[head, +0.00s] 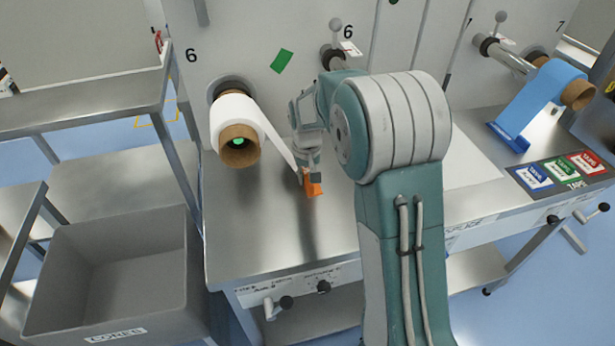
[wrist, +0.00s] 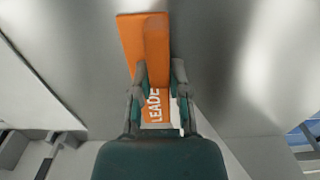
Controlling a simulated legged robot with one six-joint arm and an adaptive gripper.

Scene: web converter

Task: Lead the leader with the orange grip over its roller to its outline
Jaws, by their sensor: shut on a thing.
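The leader's orange grip (head: 313,186) is held in my gripper (head: 314,172), just above the steel table to the right of the roll. In the wrist view the orange grip (wrist: 150,45) stands between and beyond the fingers of my gripper (wrist: 160,85), with part of a white-on-orange label reading "LEADE" below. The white web (head: 270,125) runs from the white roll on its brown core (head: 240,146) down to the grip. A roller (head: 338,58) numbered 6 sticks out of the panel behind my arm. My arm hides part of it, and I cannot make out the outline.
A blue web (head: 543,95) hangs from another core at the right, down to a blue grip (head: 508,137). Colored cards (head: 560,172) lie on a dark mat at the right. A grey bin (head: 120,262) stands at the lower left. The steel table's front left is clear.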

